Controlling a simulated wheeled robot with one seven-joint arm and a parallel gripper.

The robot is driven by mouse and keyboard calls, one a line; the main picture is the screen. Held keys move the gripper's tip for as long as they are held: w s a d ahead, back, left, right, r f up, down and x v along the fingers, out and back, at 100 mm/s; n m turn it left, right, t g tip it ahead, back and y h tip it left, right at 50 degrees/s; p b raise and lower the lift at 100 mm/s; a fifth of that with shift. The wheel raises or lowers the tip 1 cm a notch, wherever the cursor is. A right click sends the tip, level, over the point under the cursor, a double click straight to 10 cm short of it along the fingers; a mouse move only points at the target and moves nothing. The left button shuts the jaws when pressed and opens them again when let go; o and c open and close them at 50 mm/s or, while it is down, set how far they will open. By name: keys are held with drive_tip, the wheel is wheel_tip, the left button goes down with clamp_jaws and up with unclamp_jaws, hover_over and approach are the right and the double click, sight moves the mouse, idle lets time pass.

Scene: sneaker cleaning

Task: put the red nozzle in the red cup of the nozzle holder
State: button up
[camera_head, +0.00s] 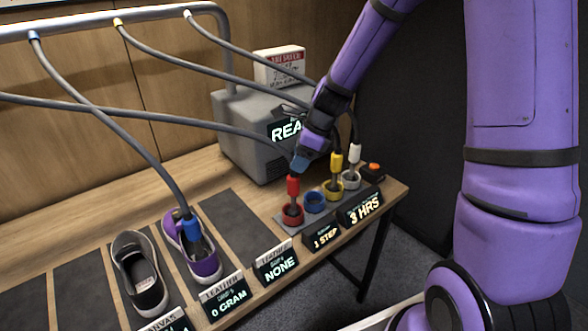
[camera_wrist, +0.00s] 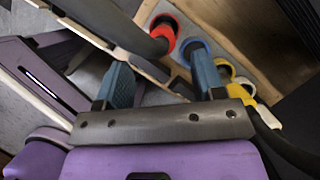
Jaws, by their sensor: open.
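The red nozzle (camera_head: 293,187) stands upright with its lower end in the red cup (camera_head: 292,216) of the nozzle holder (camera_head: 281,222). A grey hose runs to its top. My gripper (camera_head: 300,163) is at the nozzle's upper end in the head view, and it partly hides the hose there. In the wrist view my gripper's two blue fingers (camera_wrist: 162,75) are spread apart with nothing held between them. The red nozzle and cup (camera_wrist: 164,32) show beyond the fingertips, with the hose end over them. Whether a finger touches the nozzle or hose cannot be told.
The blue cup (camera_head: 314,203) is empty beside the red one. A yellow nozzle (camera_head: 336,163) and a white nozzle (camera_head: 354,155) stand in their cups to the right. The blue nozzle (camera_head: 190,228) is in a purple sneaker (camera_head: 203,266). A grey machine (camera_head: 245,135) stands behind.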

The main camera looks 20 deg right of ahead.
drive_tip(key=s+d+r+n+t+h, duration=0.1)
drive_tip(key=s+r+n, duration=0.5)
drive_tip(key=r, duration=0.3)
drive_tip(key=s+d+r+n+h, duration=0.1)
drive_tip(key=s+r+n, duration=0.5)
drive_tip(key=s+r, duration=0.15)
drive_tip(key=s+d+r+n+t+h, duration=0.1)
drive_tip(key=s+r+n, duration=0.2)
drive_tip(key=s+n, duration=0.2)
drive_tip(key=s+d+r+n+t+h, duration=0.1)
drive_tip(key=s+r+n, duration=0.3)
drive_tip(key=s, duration=0.6)
drive_tip(key=shift+d+n, duration=0.55)
drive_tip(key=shift+n, duration=0.65)
